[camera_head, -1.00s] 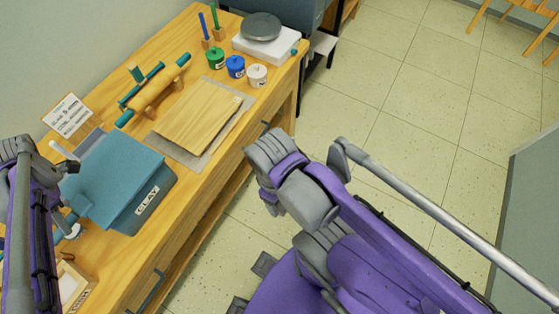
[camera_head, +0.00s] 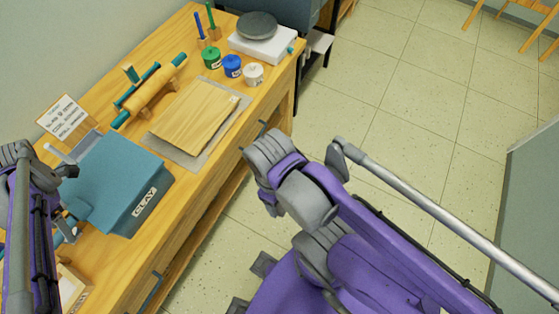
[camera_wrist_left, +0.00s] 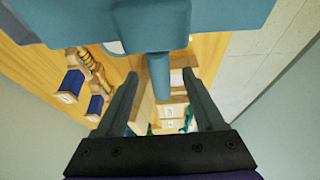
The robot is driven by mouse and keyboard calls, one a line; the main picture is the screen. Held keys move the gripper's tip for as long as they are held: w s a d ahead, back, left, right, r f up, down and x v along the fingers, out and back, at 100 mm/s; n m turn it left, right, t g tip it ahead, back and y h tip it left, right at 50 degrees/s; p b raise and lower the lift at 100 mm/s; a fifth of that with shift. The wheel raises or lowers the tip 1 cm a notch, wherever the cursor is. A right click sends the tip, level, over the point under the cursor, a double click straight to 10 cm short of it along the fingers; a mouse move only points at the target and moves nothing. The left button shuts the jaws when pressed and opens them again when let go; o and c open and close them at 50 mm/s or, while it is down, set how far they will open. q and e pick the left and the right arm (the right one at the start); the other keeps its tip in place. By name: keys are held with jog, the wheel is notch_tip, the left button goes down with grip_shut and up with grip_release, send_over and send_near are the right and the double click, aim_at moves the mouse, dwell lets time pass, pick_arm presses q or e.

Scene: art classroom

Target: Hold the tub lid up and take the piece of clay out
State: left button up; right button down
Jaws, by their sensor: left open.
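The teal clay tub (camera_head: 143,205) stands on the wooden bench at the left, its label facing front. Its flat teal lid (camera_head: 110,170) looks closed, and no clay shows. In the left wrist view a broad teal part (camera_wrist_left: 225,14) fills the top, with a teal post (camera_wrist_left: 158,80) extending down from it. My left gripper (camera_wrist_left: 160,76) is open, with the post appearing between its fingers; contact cannot be told. In the head view the left gripper is largely hidden by my arm at the tub's left side. My right arm shows, but its gripper does not.
A wooden board (camera_head: 195,115) lies on a grey mat beyond the tub. A rolling pin (camera_head: 150,90), a sign card (camera_head: 64,118), small paint pots (camera_head: 232,66) and a white scale (camera_head: 262,45) stand farther back. The floor at right is open.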

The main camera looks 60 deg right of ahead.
pick_arm(q)
jog(key=shift+r+p, duration=1.65)
jog(key=shift+r, duration=1.85)
pick_arm(e)
jog(key=shift+w+r, duration=0.35)
jog(key=shift+r, duration=0.35)
jog(key=shift+w+r, duration=0.3)
jog(key=shift+r, duration=0.45)
jog(key=shift+w+r, duration=0.35)
jog(key=shift+r, duration=0.35)
pick_arm(q)
jog(key=shift+w, duration=0.1)
pick_arm(e)
jog(key=shift+s, duration=0.1)
